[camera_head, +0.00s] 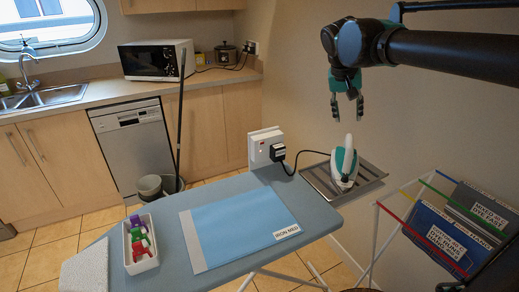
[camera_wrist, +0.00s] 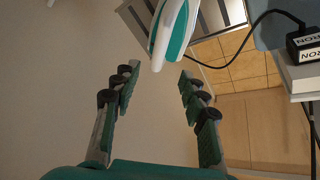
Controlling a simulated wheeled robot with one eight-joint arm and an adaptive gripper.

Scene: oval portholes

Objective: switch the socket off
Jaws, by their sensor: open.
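A white socket box (camera_head: 264,144) is on the wall at the back edge of the ironing board, with a small reddish spot on its face. A black plug (camera_head: 277,153) sits in its right part, and a black cord runs from it to the iron. In the wrist view the plug (camera_wrist: 304,42), labelled IRON, and part of the white socket (camera_wrist: 302,76) show at the right edge. The switch is too small to make out. My gripper (camera_head: 347,108) is open and empty, above the iron and to the right of the socket. It also shows open in the wrist view (camera_wrist: 158,82).
A white and teal iron (camera_head: 344,166) stands on a metal rest (camera_head: 314,178) below my gripper. The ironing board (camera_head: 232,188) carries a blue cloth (camera_head: 240,222) and a white tray (camera_head: 129,257) of coloured items. A drying rack (camera_head: 407,190) is at right. Another socket (camera_head: 251,46) is above the counter.

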